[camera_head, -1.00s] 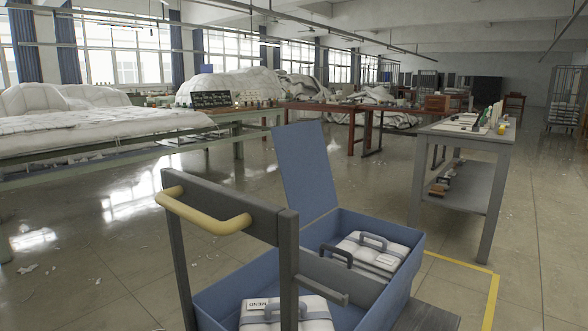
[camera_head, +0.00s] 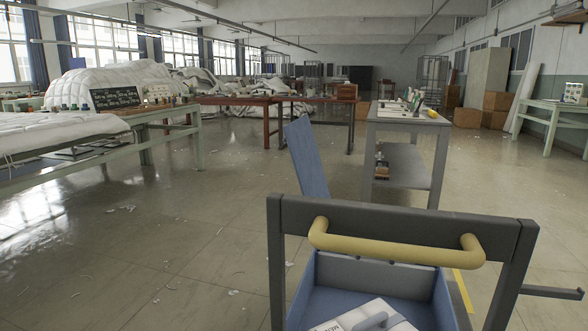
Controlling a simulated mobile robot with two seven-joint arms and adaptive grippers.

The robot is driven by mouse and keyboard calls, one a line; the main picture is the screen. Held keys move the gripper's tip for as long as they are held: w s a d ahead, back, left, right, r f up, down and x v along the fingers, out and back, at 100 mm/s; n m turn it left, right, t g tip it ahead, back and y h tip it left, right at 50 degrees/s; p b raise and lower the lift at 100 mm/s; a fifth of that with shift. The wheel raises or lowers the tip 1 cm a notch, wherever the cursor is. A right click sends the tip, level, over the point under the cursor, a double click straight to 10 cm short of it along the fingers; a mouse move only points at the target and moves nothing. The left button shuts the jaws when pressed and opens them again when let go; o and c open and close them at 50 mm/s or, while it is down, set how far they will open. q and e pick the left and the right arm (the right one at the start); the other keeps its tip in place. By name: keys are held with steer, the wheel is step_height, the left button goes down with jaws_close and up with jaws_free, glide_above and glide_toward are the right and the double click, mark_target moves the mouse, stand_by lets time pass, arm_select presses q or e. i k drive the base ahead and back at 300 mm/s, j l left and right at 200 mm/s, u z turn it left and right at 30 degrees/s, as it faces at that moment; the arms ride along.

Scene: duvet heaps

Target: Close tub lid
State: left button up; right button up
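A blue tub (camera_head: 420,296) sits behind a dark cart frame with a yellow handle (camera_head: 396,243) in front of me. Its blue lid (camera_head: 306,158) stands raised, tilted up at the tub's far side. A white folded pack with a blue handle (camera_head: 362,315) and a printed label lies in the tub's near part. The handle frame hides much of the tub's inside and the lid's hinge. Neither of my grippers shows in the head view.
A grey workbench (camera_head: 410,118) with small items stands just beyond the tub. Long tables with white duvets (camera_head: 118,82) are on the left. Cardboard boxes (camera_head: 496,101) stand at the back right. The floor at left is open, with small white scraps.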

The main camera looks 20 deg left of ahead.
mark_target(300, 137)
steer(key=i+j+z, duration=0.15)
steer(key=j, duration=1.1)
steer(key=j+z, duration=0.15)
steer(key=j, duration=1.1)
steer(key=i, duration=0.1)
